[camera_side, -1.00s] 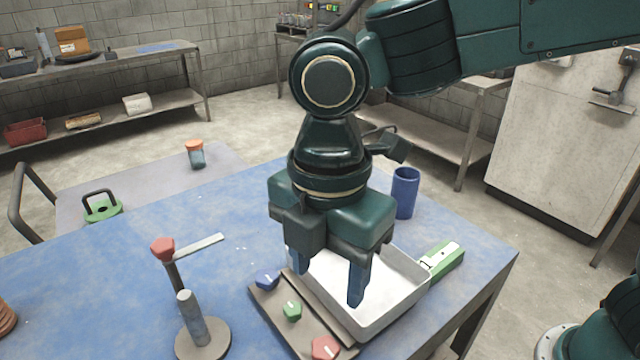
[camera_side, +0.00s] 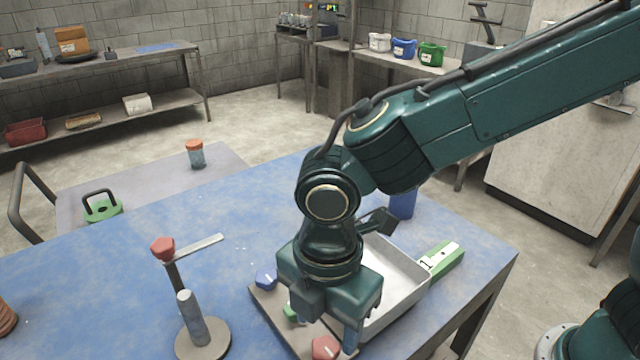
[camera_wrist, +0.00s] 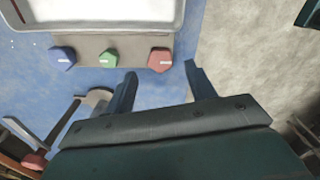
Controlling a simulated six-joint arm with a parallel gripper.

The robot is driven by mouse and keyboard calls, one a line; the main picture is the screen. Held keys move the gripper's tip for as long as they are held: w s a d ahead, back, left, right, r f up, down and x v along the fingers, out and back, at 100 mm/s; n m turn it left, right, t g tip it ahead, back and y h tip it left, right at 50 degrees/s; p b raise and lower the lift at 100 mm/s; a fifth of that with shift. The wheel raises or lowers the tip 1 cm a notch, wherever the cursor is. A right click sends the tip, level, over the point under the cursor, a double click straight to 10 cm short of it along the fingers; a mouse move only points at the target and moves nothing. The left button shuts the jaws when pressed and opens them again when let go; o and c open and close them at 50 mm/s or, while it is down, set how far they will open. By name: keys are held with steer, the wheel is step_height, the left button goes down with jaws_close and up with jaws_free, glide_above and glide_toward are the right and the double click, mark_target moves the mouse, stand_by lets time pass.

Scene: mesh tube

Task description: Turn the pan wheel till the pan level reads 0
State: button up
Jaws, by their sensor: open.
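Three faceted knobs stand in a row on a grey-brown plate (camera_side: 262,293) along the white pan (camera_side: 404,275): blue (camera_side: 265,279), green (camera_side: 290,313) and red (camera_side: 325,347). Each bears a white mark; I cannot tell which is the pan wheel. A green block (camera_side: 447,262) beside the pan has a white face with a dark mark like a 1. My gripper points down over the plate and hides part of the green knob. In the wrist view my gripper (camera_wrist: 160,73) is open and empty, with the red knob (camera_wrist: 159,59) just beyond the gap between its fingertips.
A stand with a grey post (camera_side: 193,318) and a red-topped lever (camera_side: 163,249) is left of the plate. A blue cup (camera_side: 402,204) is behind my wrist. An orange-lidded jar (camera_side: 195,154) stands farther back. The blue tabletop (camera_side: 120,275) is mostly clear at left.

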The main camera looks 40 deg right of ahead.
mark_target(326, 346)
steer(key=shift+f, duration=2.15)
steer(key=shift+c, duration=0.2)
steer(key=c, duration=0.9)
